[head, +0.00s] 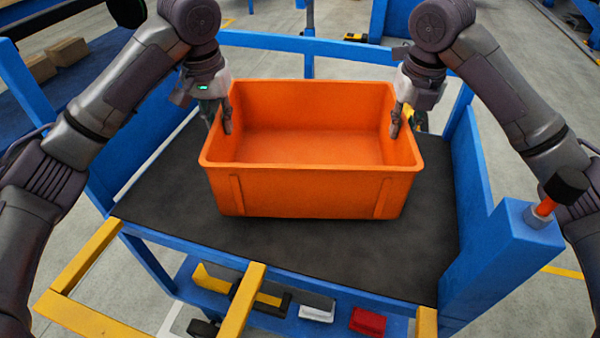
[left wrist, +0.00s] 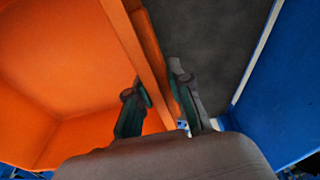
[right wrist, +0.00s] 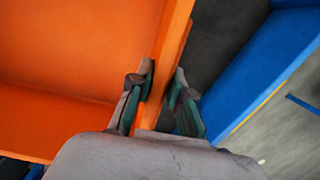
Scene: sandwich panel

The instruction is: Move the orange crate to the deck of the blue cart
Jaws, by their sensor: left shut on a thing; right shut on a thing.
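The orange crate (head: 310,190) is upright and looks empty, over the dark deck (head: 430,240) of the blue cart (head: 505,250). I cannot tell whether its underside touches the deck. My left gripper (head: 222,118) is shut on the crate's left wall; the left wrist view shows one finger on each side of that wall (left wrist: 155,70). My right gripper (head: 400,120) is shut on the right wall; the right wrist view shows the fingers on both sides of that wall (right wrist: 170,55). The deck behind the crate is mostly hidden.
Blue side panels (head: 470,180) and a rear rail (head: 270,42) border the deck. A yellow frame (head: 85,255) stands at the front left. A lower shelf holds a red item (head: 367,322) and a white item (head: 316,313). Bare deck shows around the crate's front and sides.

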